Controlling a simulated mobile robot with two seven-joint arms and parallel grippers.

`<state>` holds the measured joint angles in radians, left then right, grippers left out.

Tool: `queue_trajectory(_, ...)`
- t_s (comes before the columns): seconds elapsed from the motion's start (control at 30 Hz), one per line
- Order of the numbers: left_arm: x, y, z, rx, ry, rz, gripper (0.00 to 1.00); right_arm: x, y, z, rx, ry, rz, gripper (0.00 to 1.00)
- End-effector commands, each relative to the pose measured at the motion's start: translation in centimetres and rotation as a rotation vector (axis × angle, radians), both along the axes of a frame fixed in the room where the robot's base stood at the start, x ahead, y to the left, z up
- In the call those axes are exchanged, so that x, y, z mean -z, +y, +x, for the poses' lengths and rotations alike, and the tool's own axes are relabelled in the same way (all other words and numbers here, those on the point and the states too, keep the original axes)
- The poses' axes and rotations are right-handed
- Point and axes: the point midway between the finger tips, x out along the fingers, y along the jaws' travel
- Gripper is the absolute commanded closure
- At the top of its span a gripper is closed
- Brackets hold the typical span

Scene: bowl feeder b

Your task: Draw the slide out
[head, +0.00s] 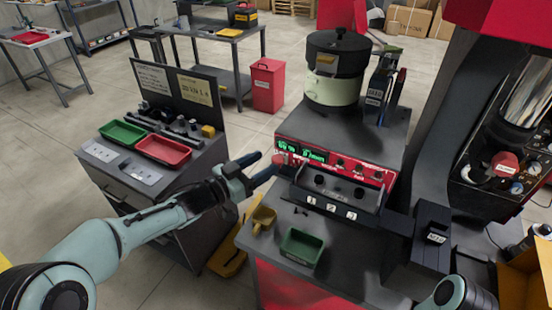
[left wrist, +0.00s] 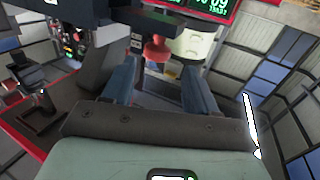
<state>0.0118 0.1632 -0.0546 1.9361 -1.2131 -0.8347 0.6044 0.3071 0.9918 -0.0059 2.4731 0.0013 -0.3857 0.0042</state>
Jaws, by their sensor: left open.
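A black tray-like slide (head: 340,192) with small plates marked 1, 2 and 3 sits in front of the machine's red panel; I cannot tell for sure that it is the task's slide. A red knob (head: 279,160) is at the left end of the panel; a red knob also shows in the left wrist view (left wrist: 156,48). My left gripper (head: 268,162) is open, its fingers pointing at the red knob. In the left wrist view the knob lies just past the fingertips (left wrist: 160,70), between their lines. I see no contact. My right gripper is out of view.
The machine top carries a dark bowl (head: 338,62). A green tray (head: 301,246) and a yellow scoop-like piece (head: 263,218) lie on the front ledge. A black box (head: 431,240) stands at right. A side cabinet holds a red tray (head: 163,149) and a green tray (head: 122,132).

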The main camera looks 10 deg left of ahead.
Motion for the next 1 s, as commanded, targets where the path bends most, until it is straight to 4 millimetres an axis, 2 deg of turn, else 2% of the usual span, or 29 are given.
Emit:
queue_trajectory(0.1,0.1,1.9,-2.1,-0.004,-0.002,0.001,0.42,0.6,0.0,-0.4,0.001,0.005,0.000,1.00)
queue_trajectory(0.33,-0.1,3.9,-4.5,-0.001,-0.002,-0.002,0.42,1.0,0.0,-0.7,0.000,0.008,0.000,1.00)
queue_trajectory(1.0,-0.1,4.3,-5.0,0.000,-0.003,-0.003,0.42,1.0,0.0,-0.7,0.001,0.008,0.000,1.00)
